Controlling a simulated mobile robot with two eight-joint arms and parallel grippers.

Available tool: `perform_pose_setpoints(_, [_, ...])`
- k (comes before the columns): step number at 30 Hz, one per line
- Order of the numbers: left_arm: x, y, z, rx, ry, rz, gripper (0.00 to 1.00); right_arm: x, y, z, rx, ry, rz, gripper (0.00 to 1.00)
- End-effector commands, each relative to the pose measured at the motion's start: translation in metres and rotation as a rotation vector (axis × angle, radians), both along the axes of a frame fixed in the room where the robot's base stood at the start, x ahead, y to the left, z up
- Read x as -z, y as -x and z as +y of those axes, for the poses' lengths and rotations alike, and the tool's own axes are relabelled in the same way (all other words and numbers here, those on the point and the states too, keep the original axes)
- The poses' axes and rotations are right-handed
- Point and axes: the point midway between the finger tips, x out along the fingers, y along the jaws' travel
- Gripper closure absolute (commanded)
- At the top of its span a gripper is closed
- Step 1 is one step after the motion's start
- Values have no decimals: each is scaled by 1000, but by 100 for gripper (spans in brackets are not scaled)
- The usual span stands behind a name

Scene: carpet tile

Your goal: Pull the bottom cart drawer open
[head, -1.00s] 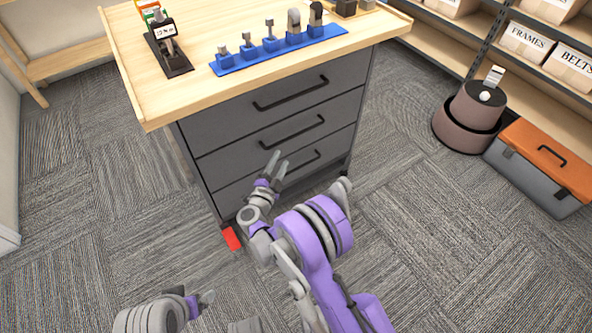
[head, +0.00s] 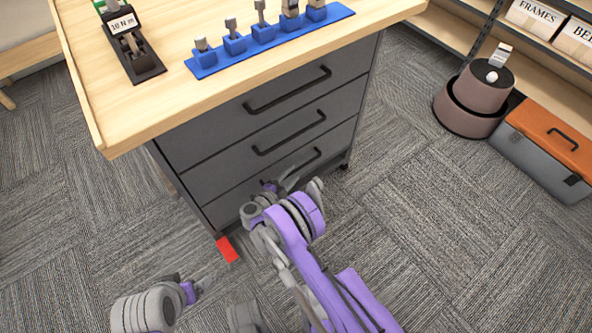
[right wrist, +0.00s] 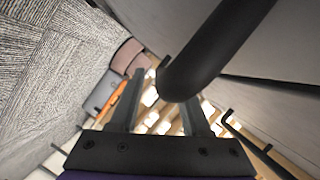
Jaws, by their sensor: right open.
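The grey cart has three dark drawers. The bottom drawer (head: 233,203) is shut, and its black bar handle (head: 314,155) is partly covered by my right gripper (head: 286,181). In the right wrist view a thick dark handle bar (right wrist: 222,42) comes in from the top, very near the camera. Its lower end shows between the two fingers of my right gripper (right wrist: 163,103), which are apart. I cannot tell whether they touch the bar. My left gripper (head: 205,283) is low at the left, away from the cart; its finger gap is unclear.
The wooden cart top (head: 180,105) overhangs the drawers and carries a blue tool rack (head: 270,45). A red piece (head: 227,249) is at the cart's lower front corner. A grey toolbox with orange lid (head: 550,140) and a brown round container (head: 475,100) stand right. Carpet between is clear.

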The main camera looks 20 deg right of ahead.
Motion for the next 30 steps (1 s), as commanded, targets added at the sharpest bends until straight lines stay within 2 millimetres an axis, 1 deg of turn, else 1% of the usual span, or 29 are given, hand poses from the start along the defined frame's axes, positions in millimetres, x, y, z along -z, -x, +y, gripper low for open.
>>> perform_pose_setpoints(1, [2,-1,0,0,0,0,7,3,-5,-7,1,1,0,53])
perform_pose_setpoints(3, [4,-1,0,0,0,-1,7,5,-11,-15,1,1,0,53])
perform_pose_setpoints(6, [5,-1,0,0,0,-1,7,6,-18,-21,0,0,0,53])
perform_pose_setpoints(10, [5,-1,0,0,0,-1,7,7,-21,-26,-1,0,0,53])
perform_pose_setpoints(17, [5,-1,0,0,0,-1,7,7,-22,-26,-1,0,0,53])
perform_pose_setpoints(18, [5,-1,0,0,0,-1,7,7,-22,-26,-1,0,0,55])
perform_pose_setpoints(23, [5,-1,0,0,0,-1,7,7,-22,-26,-1,0,0,84])
perform_pose_setpoints(24, [5,-1,0,0,0,-1,7,7,-22,-26,-1,0,0,91])
perform_pose_setpoints(26, [5,-1,0,0,0,-1,7,7,-22,-26,-1,0,0,100])
perform_pose_setpoints(30, [5,-1,0,0,0,-1,7,7,-22,-26,-1,0,0,100])
